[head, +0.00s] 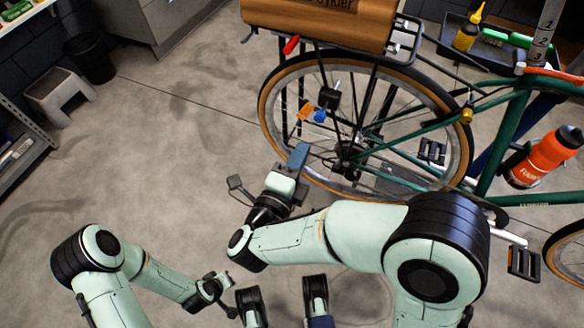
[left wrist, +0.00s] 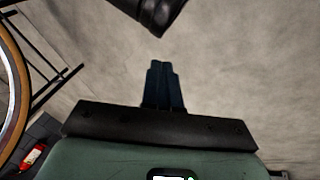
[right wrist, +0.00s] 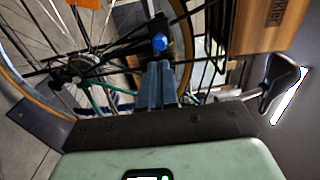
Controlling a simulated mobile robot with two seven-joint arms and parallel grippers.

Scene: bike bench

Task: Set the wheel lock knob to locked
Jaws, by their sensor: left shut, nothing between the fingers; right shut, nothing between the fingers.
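The wheel lock knob looks to be the small blue knob (head: 320,116) on a black box (head: 330,97) at the bicycle's rear wheel (head: 276,135). An orange piece (head: 305,111) sits just left of it. In the right wrist view the blue knob (right wrist: 160,42) is just beyond my fingertips; I cannot read its setting. My right gripper (head: 300,150) is shut and empty, below and left of the knob in the head view, apart from it. My left gripper (left wrist: 162,68) is shut and empty over bare floor, far from the wheel.
The green bicycle frame (head: 495,135) stands at right with an orange bottle (head: 548,155). A wooden crate (head: 318,22) sits over the rear wheel. A red-tipped lever (head: 291,44) is under it. A stool (head: 60,95) stands far left. The floor left of the wheel is clear.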

